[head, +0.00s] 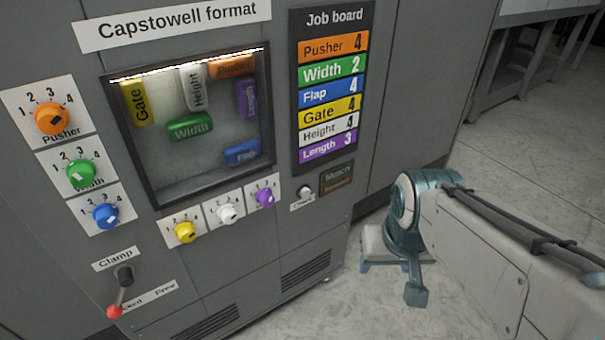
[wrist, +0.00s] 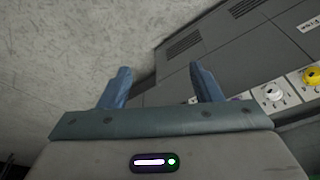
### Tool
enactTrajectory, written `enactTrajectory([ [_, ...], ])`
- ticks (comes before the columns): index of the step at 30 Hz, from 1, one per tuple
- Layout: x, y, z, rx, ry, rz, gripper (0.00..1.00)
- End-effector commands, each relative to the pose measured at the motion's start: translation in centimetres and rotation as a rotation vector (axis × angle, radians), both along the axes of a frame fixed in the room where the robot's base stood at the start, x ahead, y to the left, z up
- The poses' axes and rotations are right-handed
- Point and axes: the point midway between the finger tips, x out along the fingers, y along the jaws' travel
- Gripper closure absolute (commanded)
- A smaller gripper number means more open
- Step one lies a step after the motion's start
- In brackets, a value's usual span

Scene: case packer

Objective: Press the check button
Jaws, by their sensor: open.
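The check button (head: 304,192) is a small pale round knob on the grey panel, right of the purple dial in the head view. The label under it is small and partly readable as "Check". My gripper (wrist: 162,82) is open and empty in the wrist view, its two blue fingers apart over floor and cabinet base. The button cannot be made out for certain in the wrist view.
Around the window are orange (head: 52,118), green (head: 81,174), blue (head: 106,215), yellow (head: 185,232), white (head: 227,214) and purple (head: 265,197) dials. A dark match display (head: 337,179) adjoins the button. A red-tipped clamp lever (head: 122,285) sticks out lower left. Open floor lies right.

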Motion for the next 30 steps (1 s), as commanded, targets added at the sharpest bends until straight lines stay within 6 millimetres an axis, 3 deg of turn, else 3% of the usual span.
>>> enactTrajectory([
  [12, 0.00, 0.00, 0.00, 0.000, 0.000, 0.000, 0.42],
  [18, 0.00, 0.00, 0.00, 0.000, 0.000, 0.000, 0.97],
  [30, 0.00, 0.00, 0.00, 0.000, 0.000, 0.000, 1.00],
])
